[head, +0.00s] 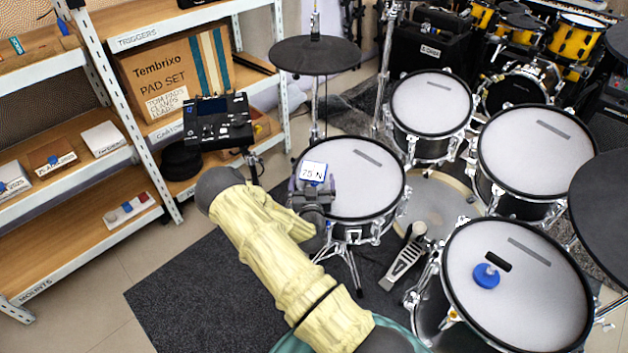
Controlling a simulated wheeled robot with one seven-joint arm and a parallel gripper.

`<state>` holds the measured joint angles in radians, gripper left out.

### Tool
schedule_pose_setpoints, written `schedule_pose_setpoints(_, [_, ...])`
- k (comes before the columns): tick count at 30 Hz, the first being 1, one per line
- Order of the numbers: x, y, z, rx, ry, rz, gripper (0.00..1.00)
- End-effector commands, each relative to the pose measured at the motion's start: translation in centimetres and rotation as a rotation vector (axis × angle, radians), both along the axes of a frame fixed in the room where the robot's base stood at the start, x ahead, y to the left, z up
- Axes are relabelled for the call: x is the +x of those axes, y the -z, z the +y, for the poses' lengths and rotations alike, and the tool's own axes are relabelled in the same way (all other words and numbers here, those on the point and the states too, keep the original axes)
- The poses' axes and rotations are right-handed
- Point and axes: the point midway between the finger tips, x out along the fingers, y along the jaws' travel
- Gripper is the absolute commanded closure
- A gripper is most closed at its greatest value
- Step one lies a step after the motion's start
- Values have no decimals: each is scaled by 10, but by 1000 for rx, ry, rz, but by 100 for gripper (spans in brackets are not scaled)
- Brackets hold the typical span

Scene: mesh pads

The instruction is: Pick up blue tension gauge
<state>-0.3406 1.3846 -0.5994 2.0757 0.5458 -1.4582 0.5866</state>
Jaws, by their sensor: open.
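A small blue block with a white face reading "75 N" (313,172) stands over the left edge of the front left drum's pale head; I take it to be the blue tension gauge. My gripper (314,188) is open right at the block, its grey fingers near the block's sides. I cannot tell whether they touch it. The lower part of the block is hidden by the gripper. My yellow-covered arm comes up from the bottom of the head view and bends towards this drum (368,195).
A round blue piece (487,276) and a black strip (498,261) lie on the near right drum (540,310). A black cymbal pad (314,56) stands behind my gripper. A black module (218,122) is to the left. Shelves (75,240) line the left side.

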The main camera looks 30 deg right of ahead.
Motion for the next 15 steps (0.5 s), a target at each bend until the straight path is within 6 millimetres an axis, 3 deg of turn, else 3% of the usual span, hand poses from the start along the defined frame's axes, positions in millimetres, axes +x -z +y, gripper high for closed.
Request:
schedule_pose_setpoints(6, [24, 0, -11, 0, -1, -1, 2])
schedule_pose_setpoints(15, [25, 0, -11, 0, -1, 0, 2])
